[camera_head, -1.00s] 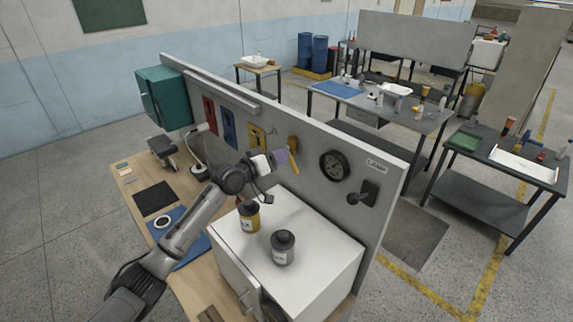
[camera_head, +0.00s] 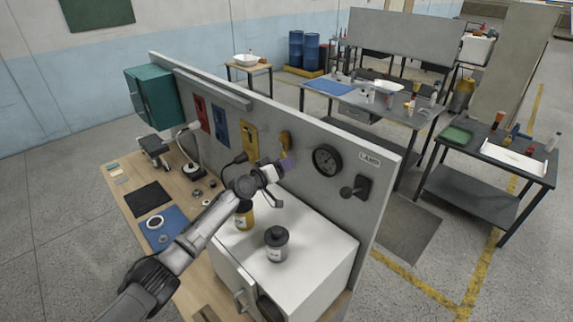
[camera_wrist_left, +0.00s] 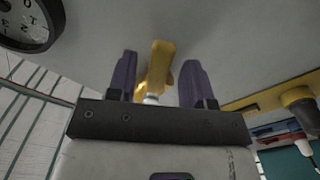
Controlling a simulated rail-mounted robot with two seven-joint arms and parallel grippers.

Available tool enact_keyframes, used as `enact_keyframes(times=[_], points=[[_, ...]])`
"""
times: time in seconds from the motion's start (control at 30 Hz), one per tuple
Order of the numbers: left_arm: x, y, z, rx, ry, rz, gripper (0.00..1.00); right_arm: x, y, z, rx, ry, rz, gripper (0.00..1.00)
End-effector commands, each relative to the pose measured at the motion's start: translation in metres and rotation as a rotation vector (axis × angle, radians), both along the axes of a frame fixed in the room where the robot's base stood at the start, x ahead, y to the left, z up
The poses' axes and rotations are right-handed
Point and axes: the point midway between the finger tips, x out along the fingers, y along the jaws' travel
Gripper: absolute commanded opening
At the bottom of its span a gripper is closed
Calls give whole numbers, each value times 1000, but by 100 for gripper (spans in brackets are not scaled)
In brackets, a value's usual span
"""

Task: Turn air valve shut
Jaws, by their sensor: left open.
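The yellow air valve handle (camera_head: 284,141) is on the grey upright panel, left of the round black gauge. My left gripper (camera_head: 287,163), with purple fingers, is just below the handle in the head view. In the left wrist view, the yellow handle (camera_wrist_left: 160,62) shows between the two spread fingers of the left gripper (camera_wrist_left: 158,75), with a finger on each side. The gripper is open. Contact cannot be told. A pale stem shows at the handle's near end. My right gripper is out of view.
The gauge (camera_head: 327,160) and a black lamp switch (camera_head: 356,188) are to the right on the panel. A yellow plate (camera_head: 249,140) is to the left. Below, a yellow can (camera_head: 244,216) and a grey can (camera_head: 277,245) stand on the white cabinet (camera_head: 318,245).

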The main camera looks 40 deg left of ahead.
Motion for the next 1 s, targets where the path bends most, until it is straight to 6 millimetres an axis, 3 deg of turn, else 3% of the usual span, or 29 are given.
enact_keyframes(times=[0.2, 0.6, 1.0], points=[[14, -2, 0, -1, 0, -1, 47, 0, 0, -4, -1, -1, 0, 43], [17, -3, 1, 0, 0, -1, 47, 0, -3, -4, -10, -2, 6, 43], [17, -3, 0, 0, 0, -1, 9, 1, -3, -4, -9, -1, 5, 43]])
